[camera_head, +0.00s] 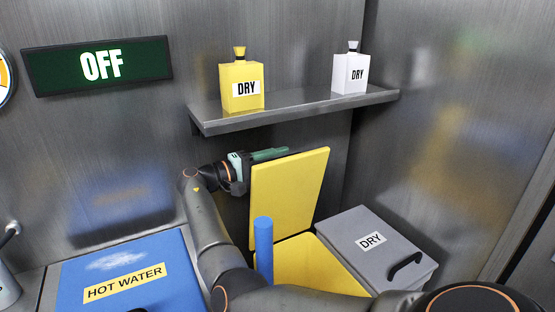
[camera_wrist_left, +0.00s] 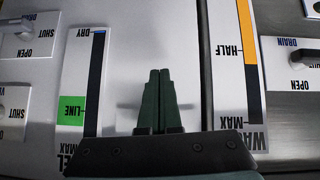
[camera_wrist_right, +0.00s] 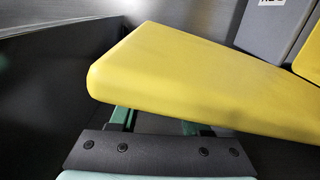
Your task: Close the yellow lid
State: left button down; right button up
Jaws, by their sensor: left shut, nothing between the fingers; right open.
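The yellow lid (camera_head: 290,195) stands raised, nearly upright, at the back of the yellow box (camera_head: 310,262). My right gripper (camera_head: 270,155) is behind the lid near its top left edge, with its green fingers pointing right. In the right wrist view the lid (camera_wrist_right: 200,75) crosses in front of the open fingers (camera_wrist_right: 157,122) and hides their tips; I cannot tell whether they touch it. My left gripper (camera_wrist_left: 158,85) is shut and empty in front of a white panel with gauges. It is not visible in the head view.
A blue post (camera_head: 263,248) stands in front of the yellow box. A grey box labelled DRY (camera_head: 350,225) is to its right, and a blue HOT WATER lid (camera_head: 150,255) to the left. Above, a shelf (camera_head: 300,108) holds a yellow bottle (camera_head: 240,75) and a white bottle (camera_head: 348,85).

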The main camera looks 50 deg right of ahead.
jog(key=shift+c, duration=0.3)
grip_shut()
dwell(1.1)
